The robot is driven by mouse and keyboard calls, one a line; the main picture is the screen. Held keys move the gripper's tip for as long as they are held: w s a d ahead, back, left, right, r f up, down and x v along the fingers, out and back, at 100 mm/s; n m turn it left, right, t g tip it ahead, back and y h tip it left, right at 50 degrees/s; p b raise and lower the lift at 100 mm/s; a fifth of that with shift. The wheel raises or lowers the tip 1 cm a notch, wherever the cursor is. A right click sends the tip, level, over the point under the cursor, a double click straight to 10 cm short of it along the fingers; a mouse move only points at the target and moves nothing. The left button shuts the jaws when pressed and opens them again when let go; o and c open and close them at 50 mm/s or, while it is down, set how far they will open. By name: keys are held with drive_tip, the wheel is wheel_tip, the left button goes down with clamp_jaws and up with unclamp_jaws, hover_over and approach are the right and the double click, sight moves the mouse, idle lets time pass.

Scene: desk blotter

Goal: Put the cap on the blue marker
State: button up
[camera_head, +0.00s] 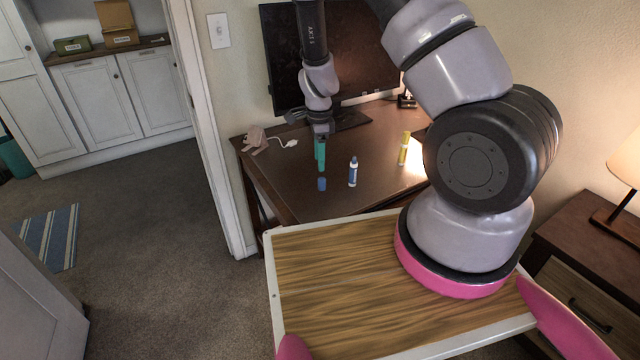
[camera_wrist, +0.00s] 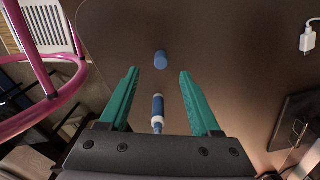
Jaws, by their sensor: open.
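The blue marker (camera_head: 353,172) stands upright on the dark desk, its white tip end up and bare. It also shows in the wrist view (camera_wrist: 157,113), between my fingers in the picture. The blue cap (camera_head: 322,184) is on the desk to the left of the marker, and in the wrist view (camera_wrist: 160,60) it lies just beyond and between my fingertips. My gripper (camera_head: 320,168) points down above the desk near the cap. Its teal fingers (camera_wrist: 159,72) are spread apart with nothing held between them.
A yellow marker (camera_head: 403,150) stands on the desk (camera_head: 290,200) to the right of the blue one. A monitor (camera_head: 350,60) stands behind. A white plug with cable (camera_head: 291,143) and a pinkish object (camera_head: 257,138) lie at the desk's left. Desk around the cap is clear.

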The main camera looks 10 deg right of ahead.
sight(321, 179)
wheel_tip(321, 179, down, 4)
drive_tip(key=shift+f, duration=0.1)
drive_tip(key=f, duration=0.5)
drive_tip(key=shift+w+d+f, duration=0.1)
drive_tip(key=shift+w+d, duration=0.05)
drive_tip(key=shift+d, duration=0.15)
clamp_jaws()
